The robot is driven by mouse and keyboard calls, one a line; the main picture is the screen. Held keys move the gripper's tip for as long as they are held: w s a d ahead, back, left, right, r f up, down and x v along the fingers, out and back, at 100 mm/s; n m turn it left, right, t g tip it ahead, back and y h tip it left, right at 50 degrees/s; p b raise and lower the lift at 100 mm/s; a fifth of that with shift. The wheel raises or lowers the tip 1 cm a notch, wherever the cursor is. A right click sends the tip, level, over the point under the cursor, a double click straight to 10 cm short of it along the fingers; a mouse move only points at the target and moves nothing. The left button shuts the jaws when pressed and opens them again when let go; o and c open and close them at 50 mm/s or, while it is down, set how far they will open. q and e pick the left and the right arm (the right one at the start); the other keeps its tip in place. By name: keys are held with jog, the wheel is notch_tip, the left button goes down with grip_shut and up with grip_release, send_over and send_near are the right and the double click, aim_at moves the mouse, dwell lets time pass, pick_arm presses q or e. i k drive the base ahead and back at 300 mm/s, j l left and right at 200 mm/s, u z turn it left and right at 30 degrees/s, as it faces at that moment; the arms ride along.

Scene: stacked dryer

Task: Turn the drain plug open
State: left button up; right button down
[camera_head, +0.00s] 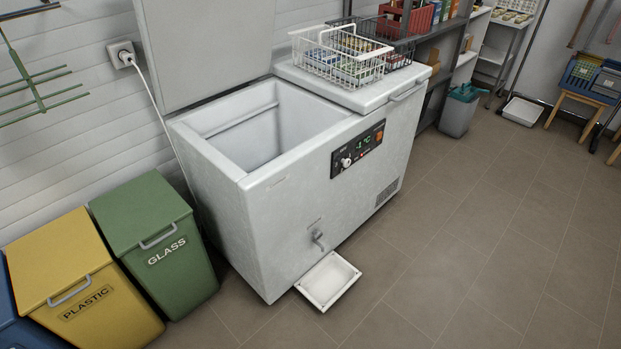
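The drain plug (318,240) is a small metal tap low on the front of the white chest freezer (262,226). It is too small to tell how its handle is turned. A shallow white tray (328,281) lies on the floor below it, against the freezer front. The freezer's left lid (205,45) stands up and the left compartment looks empty. The right lid is down. The control panel (357,149) has a knob and a green display. Neither of my grippers is in view.
Green glass (155,240) and yellow plastic (85,290) bins stand left of the freezer. A grey bucket (459,112) stands at the back right. The tiled floor (480,240) in front is clear.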

aim_at(317, 235)
jog(key=u, duration=0.4)
jog(key=i+l+u, duration=0.15)
jog(key=l+u, duration=0.15)
jog(key=i+l+u, duration=0.1)
jog(key=l+u, duration=0.2)
jog(key=l, duration=0.15)
jog(key=l+u, duration=0.25)
jog(key=l, duration=0.15)
